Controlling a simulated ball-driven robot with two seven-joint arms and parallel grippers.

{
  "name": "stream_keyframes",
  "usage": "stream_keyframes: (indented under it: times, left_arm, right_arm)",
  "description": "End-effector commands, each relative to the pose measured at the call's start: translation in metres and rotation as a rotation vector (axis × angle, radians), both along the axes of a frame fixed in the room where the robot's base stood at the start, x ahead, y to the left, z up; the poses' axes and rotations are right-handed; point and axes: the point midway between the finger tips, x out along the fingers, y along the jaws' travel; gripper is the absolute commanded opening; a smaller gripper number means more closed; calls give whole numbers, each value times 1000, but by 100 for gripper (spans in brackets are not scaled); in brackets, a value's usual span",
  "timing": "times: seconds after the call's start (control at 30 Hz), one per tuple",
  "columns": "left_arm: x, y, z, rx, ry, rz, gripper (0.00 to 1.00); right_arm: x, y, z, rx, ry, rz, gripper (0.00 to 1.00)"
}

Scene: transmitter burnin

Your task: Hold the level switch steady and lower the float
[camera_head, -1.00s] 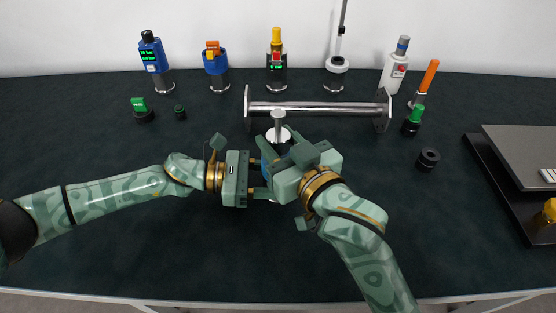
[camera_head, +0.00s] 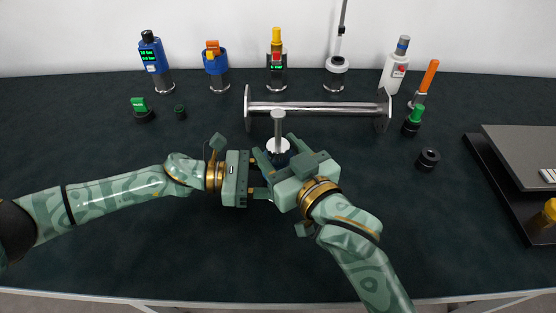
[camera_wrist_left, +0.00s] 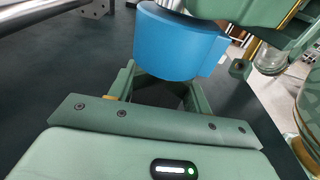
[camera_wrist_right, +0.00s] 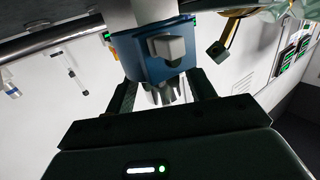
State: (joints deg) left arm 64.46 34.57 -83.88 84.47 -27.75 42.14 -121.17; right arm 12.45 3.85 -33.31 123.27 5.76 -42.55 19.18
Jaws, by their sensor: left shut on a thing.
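The level switch appears to be the blue-bodied unit between my grippers, with a white collar (camera_head: 278,147) and an upright grey post (camera_head: 278,124) in the head view. Its blue body (camera_wrist_left: 180,45) shows large in the left wrist view and again in the right wrist view (camera_wrist_right: 150,60), where a pale block juts from it. My left gripper (camera_head: 268,192) is shut on it low down, mostly hidden in the head view. My right gripper (camera_head: 280,151) is open, its fingers spread close beside the unit; contact cannot be told. I cannot pick out the float with certainty.
A steel pipe with end flanges (camera_head: 315,108) lies just behind. Several instruments stand along the back, including a blue transmitter (camera_head: 153,55) and a tall-rod unit (camera_head: 337,66). A black ring (camera_head: 428,159) and grey equipment (camera_head: 525,150) are right. The front table is clear.

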Motion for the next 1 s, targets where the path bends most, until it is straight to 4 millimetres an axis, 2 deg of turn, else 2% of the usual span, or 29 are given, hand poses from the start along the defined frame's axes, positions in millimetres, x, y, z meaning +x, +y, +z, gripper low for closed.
stream_keyframes:
  times: [0.43, 1.0]
  left_arm:
    - [0, 0, 0, 0, 0, 1, 25]
    - [0, 0, 0, 0, 0, 1, 25]
  right_arm:
    - [-2, -1, 1, 3, -1, 2, 55]
    - [-43, -24, 5, 4, 0, 2, 55]
